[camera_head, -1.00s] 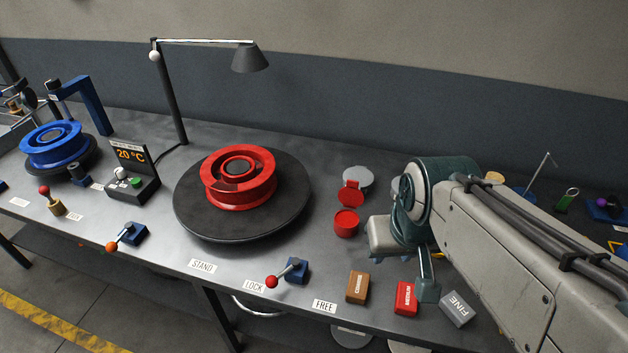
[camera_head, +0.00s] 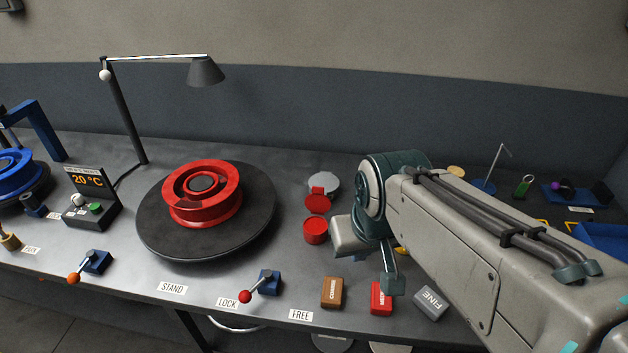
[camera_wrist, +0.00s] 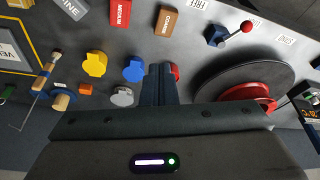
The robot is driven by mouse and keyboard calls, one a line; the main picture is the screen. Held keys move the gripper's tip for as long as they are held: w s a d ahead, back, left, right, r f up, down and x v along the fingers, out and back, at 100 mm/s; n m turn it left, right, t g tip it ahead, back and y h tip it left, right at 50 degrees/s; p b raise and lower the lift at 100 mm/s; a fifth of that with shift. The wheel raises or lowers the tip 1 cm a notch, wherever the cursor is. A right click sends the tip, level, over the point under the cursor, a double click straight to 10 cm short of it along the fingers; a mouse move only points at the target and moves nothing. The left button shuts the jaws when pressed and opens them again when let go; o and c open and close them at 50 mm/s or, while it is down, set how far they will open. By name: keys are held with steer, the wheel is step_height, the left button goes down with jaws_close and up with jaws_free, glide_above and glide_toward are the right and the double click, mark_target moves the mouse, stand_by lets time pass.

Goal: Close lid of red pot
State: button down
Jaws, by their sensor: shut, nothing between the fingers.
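The red pot (camera_head: 316,232) is a small round pot on the grey bench, right of the big turntable. Its red lid (camera_head: 318,204) stands open on the pot's far side. In the wrist view only a sliver of red (camera_wrist: 175,72) shows beside the fingers, and the rest is hidden behind them. My gripper (camera_wrist: 160,69) is shut and empty, with its fingers together beside that red sliver. I cannot tell whether they touch it.
A black turntable (camera_head: 154,235) bears a red wheel rim (camera_head: 204,212). A grey round piece (camera_head: 325,183) lies behind the red lid. Brown (camera_head: 332,292), red (camera_head: 381,298) and grey (camera_head: 431,303) blocks line the front edge. Yellow (camera_wrist: 95,64) and blue (camera_wrist: 133,70) pieces lie beside my fingers.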

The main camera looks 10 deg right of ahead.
steer(key=w+r+m+b, duration=0.2)
steer(key=w+b, duration=0.1)
steer(key=w, duration=1.5)
steer(key=m+h, duration=0.1)
steer(key=m, duration=0.1)
glide_above(318, 200)
steer(key=w, duration=0.2)
step_height(318, 200, down, 16)
steer(key=shift+s+d, duration=0.2)
steer(key=shift+r, duration=0.15)
steer(key=shift+s+a+f+b, duration=0.1)
steer(key=shift+a+f+b, duration=0.1)
steer(key=shift+b, duration=0.75)
steer(key=shift+s+b, duration=0.1)
steer(key=shift+b, duration=0.3)
